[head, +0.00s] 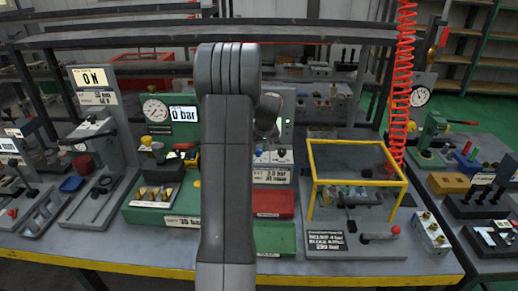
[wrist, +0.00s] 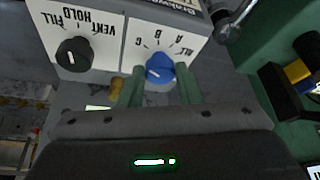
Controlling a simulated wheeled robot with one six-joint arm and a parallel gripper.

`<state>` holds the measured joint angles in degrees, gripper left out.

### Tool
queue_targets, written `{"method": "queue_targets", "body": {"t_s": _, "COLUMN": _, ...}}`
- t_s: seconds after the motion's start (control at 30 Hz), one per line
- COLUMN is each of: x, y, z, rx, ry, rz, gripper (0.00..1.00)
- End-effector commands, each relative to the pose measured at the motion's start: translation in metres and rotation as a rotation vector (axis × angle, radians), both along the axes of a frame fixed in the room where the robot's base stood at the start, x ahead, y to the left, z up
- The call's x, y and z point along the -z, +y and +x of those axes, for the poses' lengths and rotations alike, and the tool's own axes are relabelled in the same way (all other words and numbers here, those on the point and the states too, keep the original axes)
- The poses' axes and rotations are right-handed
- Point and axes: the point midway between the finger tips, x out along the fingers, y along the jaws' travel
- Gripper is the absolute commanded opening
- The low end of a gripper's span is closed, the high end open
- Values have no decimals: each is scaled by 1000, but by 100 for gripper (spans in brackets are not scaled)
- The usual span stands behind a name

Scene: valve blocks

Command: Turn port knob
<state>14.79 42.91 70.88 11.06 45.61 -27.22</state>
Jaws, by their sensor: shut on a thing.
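The port knob (wrist: 157,66) is a blue knob on a white panel lettered A, B, C and ALL, seen upside down in the wrist view. A small white mark shows on its lower left side. My gripper (wrist: 160,73) has its two green fingers on either side of the knob, shut on it. A black knob (wrist: 74,54) with a white mark sits to the left on a panel lettered FILL, HOLD and VENT. In the head view, my arm hides the gripper and the blue knob.
In the head view, a yellow-framed clear guard (head: 357,142) stands right of my arm, beside a hanging red coiled hose (head: 402,80). A green gauge unit (head: 166,120) reading 0 bar stands left. Red (head: 272,204) and green (head: 275,238) boxes sit near the bench front.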

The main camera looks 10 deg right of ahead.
Motion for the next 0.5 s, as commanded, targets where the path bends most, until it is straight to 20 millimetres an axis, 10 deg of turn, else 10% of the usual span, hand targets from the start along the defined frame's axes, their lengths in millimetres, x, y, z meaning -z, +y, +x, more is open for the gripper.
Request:
{"method": "queue_targets", "body": {"t_s": 0.3, "x": -1, "y": 0, "z": 1, "rx": -2, "ry": -2, "rz": -2, "gripper": 7}}
{"method": "queue_targets", "body": {"t_s": 0.33, "x": -1, "y": 0, "z": 1, "rx": -2, "ry": -2, "rz": -2, "gripper": 32}}
{"method": "queue_targets", "body": {"t_s": 0.5, "x": -1, "y": 0, "z": 0, "rx": -2, "ry": -1, "rz": -2, "gripper": 52}}
